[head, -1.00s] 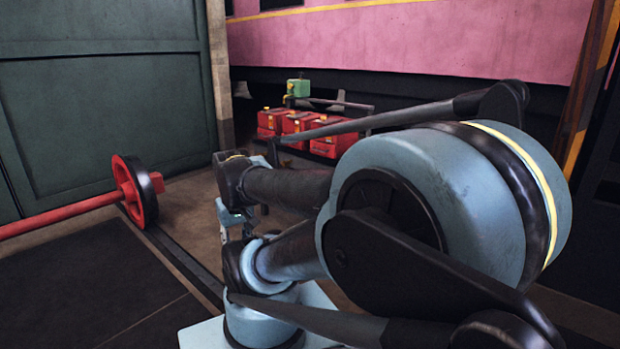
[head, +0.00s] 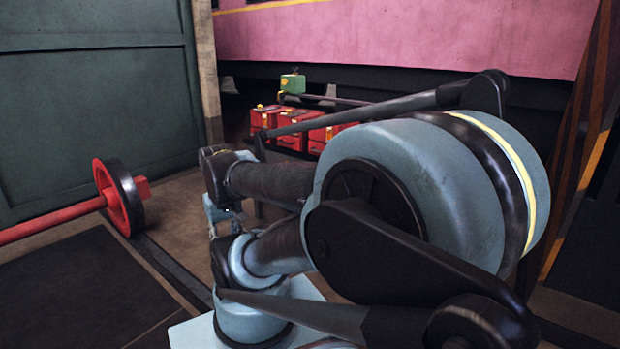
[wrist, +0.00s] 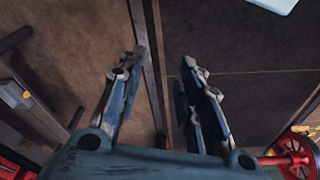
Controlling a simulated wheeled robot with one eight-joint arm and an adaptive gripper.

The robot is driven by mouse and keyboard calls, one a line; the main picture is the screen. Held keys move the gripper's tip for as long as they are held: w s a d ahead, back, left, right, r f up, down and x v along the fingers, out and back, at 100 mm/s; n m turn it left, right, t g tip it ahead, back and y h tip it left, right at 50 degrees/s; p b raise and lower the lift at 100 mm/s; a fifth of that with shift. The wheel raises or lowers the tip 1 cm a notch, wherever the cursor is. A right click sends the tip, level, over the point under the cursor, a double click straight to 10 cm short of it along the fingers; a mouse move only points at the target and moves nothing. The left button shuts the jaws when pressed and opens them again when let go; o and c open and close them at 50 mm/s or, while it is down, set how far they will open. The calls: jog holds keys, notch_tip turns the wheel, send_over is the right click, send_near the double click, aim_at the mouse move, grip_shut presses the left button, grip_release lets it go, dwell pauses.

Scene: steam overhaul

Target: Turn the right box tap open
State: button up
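Three red boxes stand in a row under the pink carriage in the head view: left (head: 264,119), middle (head: 299,130) and right (head: 328,134). Small yellow parts show on them. My arm partly covers the right one, and I cannot make out its tap. A green box (head: 293,83) with a yellow fitting sits above and behind them. My gripper (wrist: 164,66) is open and empty in the wrist view, its fingers spread over bare floor, away from the boxes. In the head view it is mostly hidden by my arm.
A red wheel on a red axle (head: 119,197) lies on the floor at left, and a red wheel shows in the wrist view (wrist: 296,154). A dark rail (head: 312,98) runs beside the boxes. The green wall (head: 95,110) closes the left. Floor between wheel and boxes is clear.

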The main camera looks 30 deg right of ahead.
jog(key=shift+w+a, duration=0.2)
jog(key=shift+w, duration=0.1)
